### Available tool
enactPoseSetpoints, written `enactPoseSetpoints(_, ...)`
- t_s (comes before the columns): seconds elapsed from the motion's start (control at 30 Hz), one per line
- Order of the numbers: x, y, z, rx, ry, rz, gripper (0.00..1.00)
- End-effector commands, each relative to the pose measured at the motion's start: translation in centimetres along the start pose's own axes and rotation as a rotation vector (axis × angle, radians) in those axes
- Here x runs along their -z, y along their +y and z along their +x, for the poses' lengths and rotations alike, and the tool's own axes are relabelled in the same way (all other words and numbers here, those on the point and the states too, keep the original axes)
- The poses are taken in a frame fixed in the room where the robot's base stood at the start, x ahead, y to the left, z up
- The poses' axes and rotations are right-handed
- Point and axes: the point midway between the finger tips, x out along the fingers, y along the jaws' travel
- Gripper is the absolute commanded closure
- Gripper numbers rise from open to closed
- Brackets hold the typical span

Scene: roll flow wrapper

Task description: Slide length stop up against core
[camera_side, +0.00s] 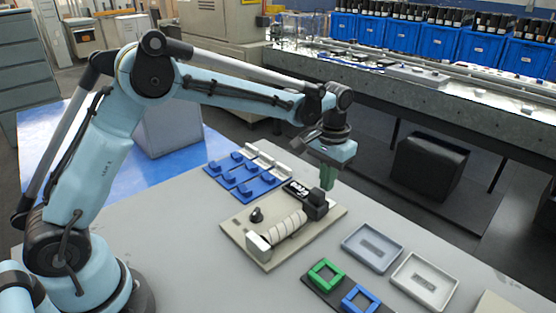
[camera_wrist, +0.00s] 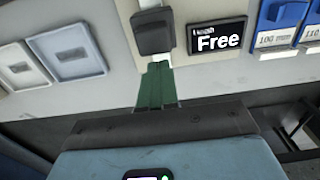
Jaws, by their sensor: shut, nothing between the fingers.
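A beige fixture plate (camera_side: 240,238) lies on the table. A cream ridged roll (camera_side: 288,226), seemingly the core, lies along it, with a white block (camera_side: 258,244) at its near left end. A black block, seemingly the length stop (camera_side: 315,204), stands at the roll's far right end; any gap between them is too small to tell. The black block also shows in the wrist view (camera_wrist: 153,32), on a white rail. My gripper (camera_side: 327,178) points down just beyond the black block, its green fingers (camera_wrist: 157,84) shut and empty. Contact with the block cannot be told.
A display reading "Free" (camera_wrist: 217,39) sits beside the black block. A black knob (camera_side: 256,215) is on the plate. Blue holders (camera_side: 240,172) stand behind. Grey (camera_side: 372,248) and white (camera_side: 425,281) trays lie right; green (camera_side: 325,274) and blue (camera_side: 360,300) square frames lie in front.

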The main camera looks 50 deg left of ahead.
Motion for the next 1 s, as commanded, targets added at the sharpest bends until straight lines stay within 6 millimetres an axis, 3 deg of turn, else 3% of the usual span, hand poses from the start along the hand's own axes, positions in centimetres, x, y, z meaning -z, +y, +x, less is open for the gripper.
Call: enactPoseSetpoints(1.0, 0.0, 0.0, 2.6, 0.000, 0.001, 0.000, 1.00)
